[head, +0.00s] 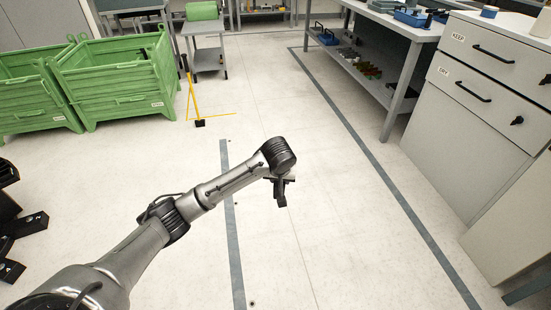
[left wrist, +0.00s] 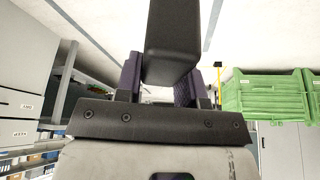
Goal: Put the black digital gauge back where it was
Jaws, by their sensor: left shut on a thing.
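My left gripper (head: 280,181) is held out over open floor in the middle of the head view. In the left wrist view the left gripper (left wrist: 158,80) has its two purple-lined fingers on either side of a dark block-shaped thing, which looks like the black digital gauge (left wrist: 173,40). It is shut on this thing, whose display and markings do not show. In the head view the gauge cannot be clearly told apart from the dark gripper.
Green crates (head: 116,78) stand at the left, with a yellow stand (head: 195,102) beside them. A grey cart (head: 207,55) is at the back. A workbench (head: 398,25) and white drawer cabinet (head: 470,130) line the right. The floor around the arm is clear.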

